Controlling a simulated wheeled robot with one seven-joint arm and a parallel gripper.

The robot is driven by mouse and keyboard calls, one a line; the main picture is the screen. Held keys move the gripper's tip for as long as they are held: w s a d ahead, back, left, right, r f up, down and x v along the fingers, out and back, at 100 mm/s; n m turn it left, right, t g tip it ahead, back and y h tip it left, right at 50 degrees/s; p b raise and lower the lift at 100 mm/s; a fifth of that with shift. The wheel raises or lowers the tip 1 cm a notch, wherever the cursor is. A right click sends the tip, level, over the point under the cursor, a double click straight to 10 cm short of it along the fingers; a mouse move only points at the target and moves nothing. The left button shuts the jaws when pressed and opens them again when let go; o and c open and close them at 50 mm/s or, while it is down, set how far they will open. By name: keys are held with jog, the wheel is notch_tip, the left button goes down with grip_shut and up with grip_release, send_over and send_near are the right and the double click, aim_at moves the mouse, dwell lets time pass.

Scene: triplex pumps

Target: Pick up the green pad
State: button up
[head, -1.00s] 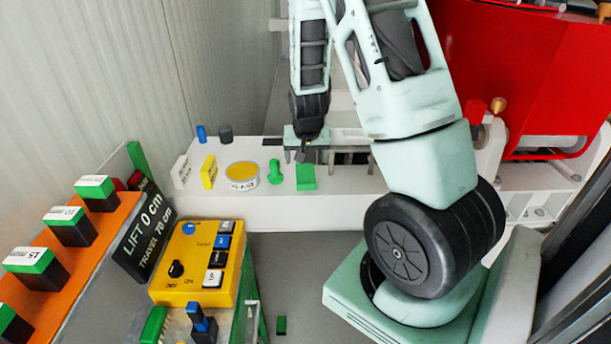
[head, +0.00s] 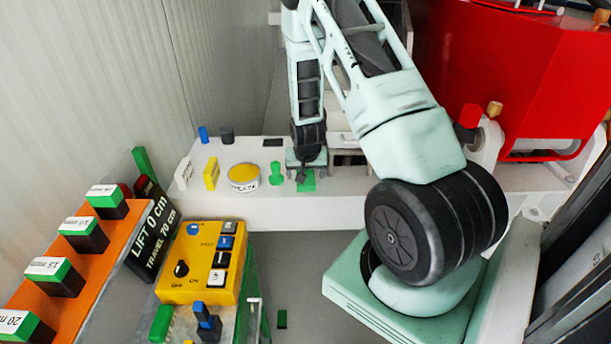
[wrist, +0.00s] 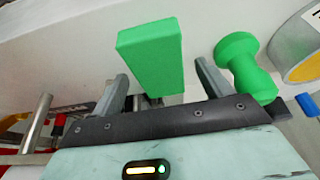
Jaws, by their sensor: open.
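The green pad (head: 309,186) is a flat block on the white bench ledge, partly hidden behind my gripper in the head view. In the wrist view the green pad (wrist: 150,60) lies ahead of the jaws, roughly between the two fingers. My gripper (head: 306,167) is open and points down over the pad. In the wrist view the fingers of my gripper (wrist: 162,80) are spread apart with nothing held. I cannot tell how much height separates the fingertips from the pad.
A green knobbed piece (head: 276,174) stands close left of the pad and beside the right finger in the wrist view (wrist: 245,68). A yellow-topped tin (head: 243,178), a yellow block (head: 211,173) and a white block (head: 183,172) stand farther left. A yellow control box (head: 200,262) is in front.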

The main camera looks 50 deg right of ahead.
jog(key=c, duration=1.1)
jog(key=shift+o, duration=0.2)
jog(key=shift+r, duration=0.1)
notch_tip(320, 180, up, 28)
jog(key=b, duration=0.6)
jog(key=shift+o, duration=0.9)
jog(key=shift+c, duration=0.5)
